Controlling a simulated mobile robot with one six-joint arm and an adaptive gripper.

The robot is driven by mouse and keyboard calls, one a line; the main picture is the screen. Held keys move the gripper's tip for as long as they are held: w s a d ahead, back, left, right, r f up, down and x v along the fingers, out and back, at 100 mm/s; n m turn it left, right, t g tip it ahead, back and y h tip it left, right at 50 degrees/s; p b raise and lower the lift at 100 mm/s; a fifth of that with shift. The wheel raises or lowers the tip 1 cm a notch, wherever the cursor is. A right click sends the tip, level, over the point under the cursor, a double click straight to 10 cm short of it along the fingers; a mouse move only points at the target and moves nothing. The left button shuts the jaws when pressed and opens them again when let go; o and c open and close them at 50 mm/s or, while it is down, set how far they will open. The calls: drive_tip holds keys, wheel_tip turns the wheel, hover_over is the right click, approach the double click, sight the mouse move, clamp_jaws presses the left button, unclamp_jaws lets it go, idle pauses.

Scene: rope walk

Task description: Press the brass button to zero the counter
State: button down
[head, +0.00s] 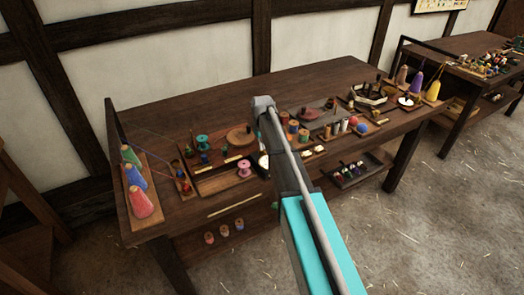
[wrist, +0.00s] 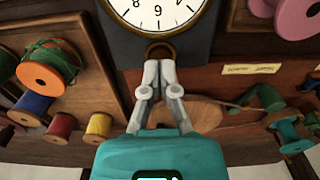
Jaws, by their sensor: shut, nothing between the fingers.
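The counter is a dark box with a white dial (wrist: 158,12) at the top of the wrist view. My gripper (wrist: 159,66) is shut and empty. Its fingertips overlap the lower part of the button in the wrist view, and I cannot tell whether they touch it. In the head view my arm hides most of the counter, and a sliver of its pale dial (head: 263,161) shows beside the arm. The fingertips are hidden there.
Thread spools (wrist: 48,68) lie left of the button in the wrist view, and teal spools (wrist: 290,134) lie right. In the head view the bench (head: 218,105) has a clear back. Coloured cones (head: 139,203) stand at its left end.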

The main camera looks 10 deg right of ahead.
drive_tip(key=shift+r+p, duration=2.7)
drive_tip(key=shift+r, duration=0.2)
drive_tip(key=s+m, duration=0.3)
drive_tip(key=s, duration=2.6)
drive_tip(key=shift+m, duration=0.3)
